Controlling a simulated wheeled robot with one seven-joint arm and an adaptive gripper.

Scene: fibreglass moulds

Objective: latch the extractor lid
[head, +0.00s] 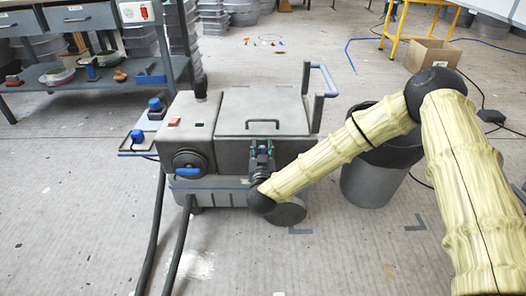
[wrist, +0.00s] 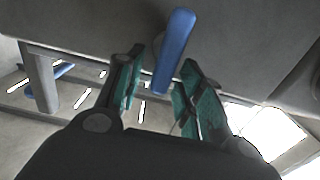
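The extractor (head: 185,135) is a grey box-shaped machine on the floor in the middle of the head view. Its lid (head: 285,104), with a black bar handle, lies down over the right part of the body. My gripper (head: 262,149) is at the front face below the lid. In the wrist view, a blue latch lever (wrist: 176,48) stands out at the grey front face. My gripper (wrist: 162,56) is open, with its teal-padded fingers on either side of the lever's lower end and a gap visible. In the head view my gripper hides this lever.
A grey bin (head: 370,180) stands right of the extractor, behind my arm. A blue-topped push handle (head: 325,77) rises at its back right. Two dark hoses (head: 180,240) run from its front left. A loaded workbench (head: 90,75) stands at back left. The front floor is mostly clear.

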